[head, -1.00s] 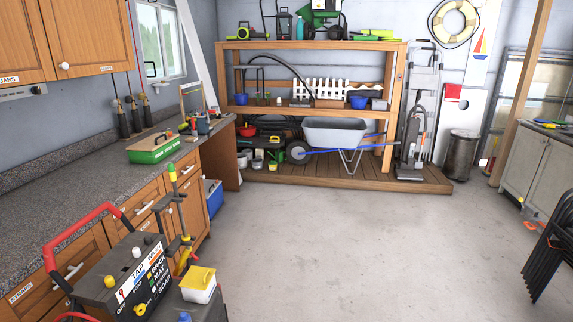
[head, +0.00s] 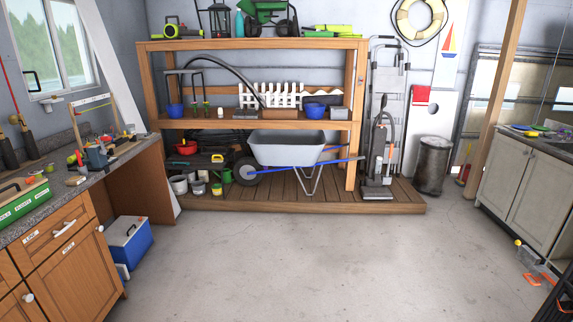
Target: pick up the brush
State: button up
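I cannot make out a brush for certain in the head view. Small tools and bottles crowd the far end of the left counter (head: 52,210), too small to tell apart. Orange and yellow items (head: 530,280) lie on the floor at the right, by the grey cabinet, and I cannot tell what they are. My gripper is not in view.
A wooden shelf unit (head: 255,125) stands at the back, with a grey wheelbarrow (head: 286,148) on its low deck. A blue cooler (head: 128,243) sits by the left counter. A grey cabinet (head: 524,188) is at the right. The concrete floor (head: 300,260) between is clear.

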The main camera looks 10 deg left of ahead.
aim_at(79, 158)
jog(key=i+u, duration=0.15)
jog(key=i, duration=0.45)
jog(key=i+u, duration=0.2)
jog(key=i, duration=0.35)
jog(key=i+l+u, duration=0.15)
jog(key=i, duration=0.45)
jog(key=i+j+u, duration=0.2)
jog(key=i+u, duration=0.3)
jog(key=i, duration=0.15)
jog(key=i+u, duration=0.45)
jog(key=i, duration=0.15)
jog(key=i+l+u, duration=0.3)
jog(key=i+u, duration=0.2)
jog(key=i, duration=0.15)
jog(key=i+l+u, duration=0.1)
jog(key=i+u, duration=0.25)
jog(key=i, duration=0.35)
